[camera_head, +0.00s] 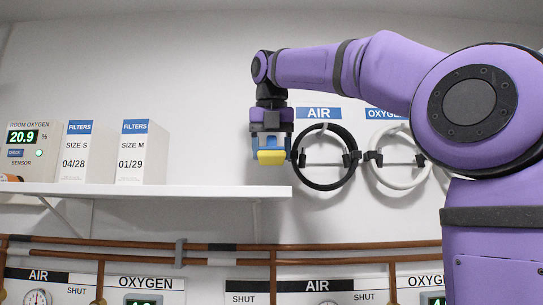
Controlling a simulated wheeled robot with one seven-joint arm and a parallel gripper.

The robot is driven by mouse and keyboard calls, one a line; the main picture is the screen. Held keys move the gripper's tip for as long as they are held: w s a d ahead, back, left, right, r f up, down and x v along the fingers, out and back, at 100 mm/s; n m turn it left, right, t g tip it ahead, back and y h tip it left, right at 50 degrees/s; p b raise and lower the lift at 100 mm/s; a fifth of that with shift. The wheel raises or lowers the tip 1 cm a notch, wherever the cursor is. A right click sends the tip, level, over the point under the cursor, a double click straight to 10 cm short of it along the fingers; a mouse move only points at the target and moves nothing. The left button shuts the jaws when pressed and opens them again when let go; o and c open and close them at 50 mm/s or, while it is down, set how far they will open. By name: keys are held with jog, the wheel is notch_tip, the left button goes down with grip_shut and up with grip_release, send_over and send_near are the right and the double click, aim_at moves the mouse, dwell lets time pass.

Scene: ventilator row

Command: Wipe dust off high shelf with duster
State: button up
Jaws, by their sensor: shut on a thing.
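My gripper (271,143) points down above the right end of the white high shelf (200,190). It is shut on a small blue and yellow thing (271,158), which looks like the duster. Its yellow part faces me, with blue above and beside it. In this view there is a gap between the yellow part and the shelf's front edge. How far back it is over the shelf is hard to judge. The shelf's top is seen nearly edge-on from below, so I cannot see any dust on it.
On the shelf's left stand the room oxygen monitor (32,150), the size S filter box (76,152) and the size M filter box (142,152). A black hose ring (312,184) and a white one (375,178) hang right of the shelf. Copper pipes (330,247) run below.

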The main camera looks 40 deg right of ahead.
jog(key=shift+r, duration=1.5)
